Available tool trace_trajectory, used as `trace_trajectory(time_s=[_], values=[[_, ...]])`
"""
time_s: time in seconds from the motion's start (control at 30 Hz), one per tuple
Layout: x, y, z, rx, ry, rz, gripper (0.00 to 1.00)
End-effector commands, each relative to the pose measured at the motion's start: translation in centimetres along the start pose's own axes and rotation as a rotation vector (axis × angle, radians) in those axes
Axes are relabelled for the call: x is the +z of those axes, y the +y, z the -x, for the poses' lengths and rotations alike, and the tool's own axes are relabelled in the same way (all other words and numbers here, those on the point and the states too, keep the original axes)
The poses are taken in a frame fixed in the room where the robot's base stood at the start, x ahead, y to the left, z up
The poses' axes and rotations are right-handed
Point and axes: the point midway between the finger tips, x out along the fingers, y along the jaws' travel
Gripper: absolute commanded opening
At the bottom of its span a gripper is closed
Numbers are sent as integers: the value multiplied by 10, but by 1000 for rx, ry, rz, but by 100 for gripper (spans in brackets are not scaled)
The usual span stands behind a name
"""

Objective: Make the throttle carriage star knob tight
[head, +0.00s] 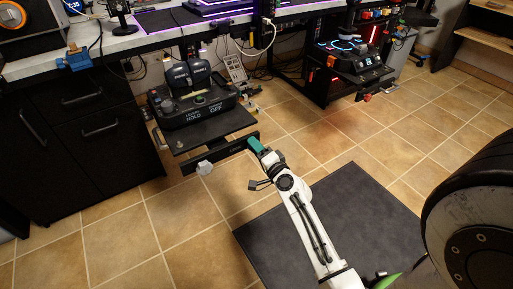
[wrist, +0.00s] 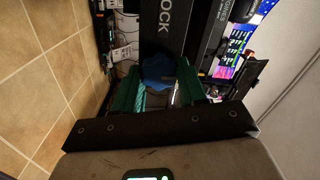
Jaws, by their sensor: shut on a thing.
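The throttle unit (head: 195,105), with dark levers, sits on a low black carriage shelf (head: 215,130) under the desk. A black bar (head: 222,156) runs along the front of the carriage. A pale lobed knob (head: 205,168) sticks out below the bar, left of my gripper. My gripper (head: 255,145) reaches the bar's right end. In the wrist view its green fingers (wrist: 159,82) are on both sides of a blue lobed knob (wrist: 158,68), shut on it. The knob lies against a dark panel (wrist: 160,30) with white letters ending in "OCK". The fingers partly hide the knob, and the head view does not show it.
Black drawers (head: 85,130) stand left of the carriage. A rack with lit controls (head: 350,60) stands to the right. Cables and a power strip (head: 237,70) are behind the carriage. The tiled floor (head: 185,230) in front is clear, with a dark mat (head: 340,220) under my arm.

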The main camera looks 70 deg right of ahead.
Motion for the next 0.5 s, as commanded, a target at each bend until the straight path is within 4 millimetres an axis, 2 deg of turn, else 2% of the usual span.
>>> trace_trajectory(time_s=[0.4,0.43,0.5], values=[[-1,1,0,1,2,-4,11],[-1,1,0,1,2,-4,44],[-1,1,0,1,1,-4,51]])
